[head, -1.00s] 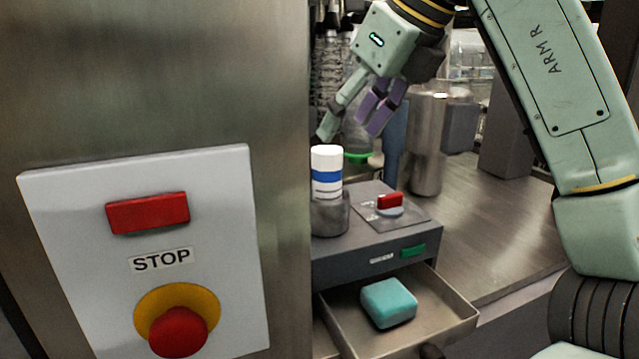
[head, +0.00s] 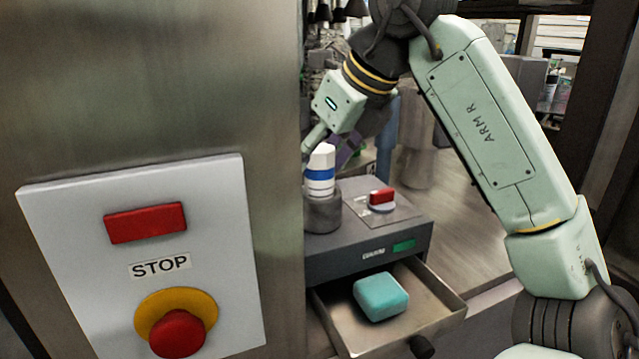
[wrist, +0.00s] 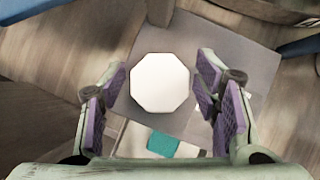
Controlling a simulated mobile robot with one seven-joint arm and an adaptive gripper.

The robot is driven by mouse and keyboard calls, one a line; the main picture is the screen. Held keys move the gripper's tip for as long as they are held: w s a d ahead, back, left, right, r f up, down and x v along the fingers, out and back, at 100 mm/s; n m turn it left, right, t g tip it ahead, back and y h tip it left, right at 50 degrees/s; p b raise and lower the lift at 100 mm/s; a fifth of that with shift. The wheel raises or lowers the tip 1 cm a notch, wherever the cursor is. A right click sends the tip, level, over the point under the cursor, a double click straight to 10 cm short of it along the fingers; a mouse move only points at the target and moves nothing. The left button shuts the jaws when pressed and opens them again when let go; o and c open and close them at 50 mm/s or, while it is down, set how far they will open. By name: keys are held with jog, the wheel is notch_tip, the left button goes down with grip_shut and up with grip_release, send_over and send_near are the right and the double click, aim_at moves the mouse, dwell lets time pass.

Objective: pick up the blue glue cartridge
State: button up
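The glue cartridge (head: 319,174) is white with a blue band. It stands in a grey round cup (head: 322,213) on top of a dark grey box, leaning slightly to the right in the head view. Its lower end is hidden in the cup. My gripper (head: 331,145) is at the cartridge's upper part, partly hidden behind it. In the wrist view the cartridge's white octagonal top (wrist: 160,83) lies between the two spread purple-padded fingers of my gripper (wrist: 162,84), with a gap on each side.
A steel panel with a red stop button (head: 177,332) stands close on the left.

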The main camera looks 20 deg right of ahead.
jog(key=c, duration=1.2)
jog(key=shift+c, duration=0.2)
jog(key=shift+r+b, duration=0.45)
jog(key=shift+r, duration=4.6)
